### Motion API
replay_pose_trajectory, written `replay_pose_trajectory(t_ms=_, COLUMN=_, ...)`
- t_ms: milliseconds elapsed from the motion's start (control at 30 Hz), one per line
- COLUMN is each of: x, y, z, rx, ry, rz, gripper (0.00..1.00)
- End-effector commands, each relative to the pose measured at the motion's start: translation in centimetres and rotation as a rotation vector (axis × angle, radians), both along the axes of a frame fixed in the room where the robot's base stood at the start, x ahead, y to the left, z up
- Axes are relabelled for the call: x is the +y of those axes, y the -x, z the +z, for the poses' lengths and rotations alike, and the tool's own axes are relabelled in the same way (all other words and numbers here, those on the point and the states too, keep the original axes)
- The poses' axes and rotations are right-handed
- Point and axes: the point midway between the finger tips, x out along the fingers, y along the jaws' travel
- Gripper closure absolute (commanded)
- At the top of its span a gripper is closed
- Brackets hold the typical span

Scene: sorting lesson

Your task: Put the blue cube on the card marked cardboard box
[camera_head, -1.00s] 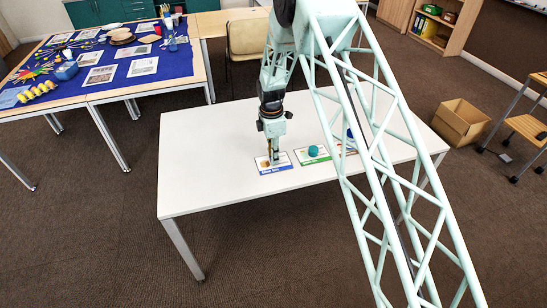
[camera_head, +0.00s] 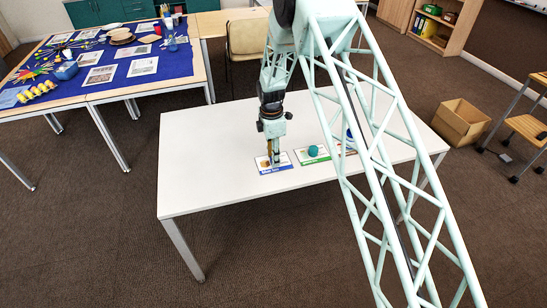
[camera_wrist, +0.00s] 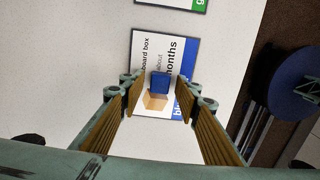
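The blue cube (camera_wrist: 161,81) rests on the card marked cardboard box (camera_wrist: 150,60), beside the printed box picture, in the wrist view. The card lies on the white table and also shows in the head view (camera_head: 284,166). My gripper (camera_wrist: 162,92) is open, with its two fingers apart on either side of the cube and gaps on both sides. In the head view my gripper (camera_head: 273,160) points down over the card and hides the cube.
A green-edged card (camera_head: 322,158) with a teal round object (camera_head: 313,151) lies just right. Another card (camera_head: 350,151) with a blue object is partly hidden behind my arm. The left of the white table (camera_head: 205,165) is clear. An open cardboard box (camera_head: 461,122) stands on the floor.

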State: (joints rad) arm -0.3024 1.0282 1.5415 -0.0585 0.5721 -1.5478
Motion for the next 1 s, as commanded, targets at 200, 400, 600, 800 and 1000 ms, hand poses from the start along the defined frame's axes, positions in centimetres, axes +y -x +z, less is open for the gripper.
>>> replay_pose_trajectory(t_ms=200, x=0.0, y=0.0, z=0.6, rx=-0.001, ry=0.0, rz=0.0, gripper=0.7)
replay_pose_trajectory(t_ms=400, x=0.1, y=0.0, z=2.3, rx=-0.002, ry=-0.001, rz=0.0, gripper=0.7)
replay_pose_trajectory(t_ms=600, x=0.2, y=0.0, z=4.9, rx=-0.002, ry=-0.001, rz=0.0, gripper=0.7)
replay_pose_trajectory(t_ms=800, x=0.2, y=0.0, z=7.7, rx=-0.001, ry=0.0, rz=0.0, gripper=0.7)
replay_pose_trajectory(t_ms=1000, x=0.3, y=0.1, z=10.3, rx=-0.001, ry=0.0, rz=0.0, gripper=0.7)
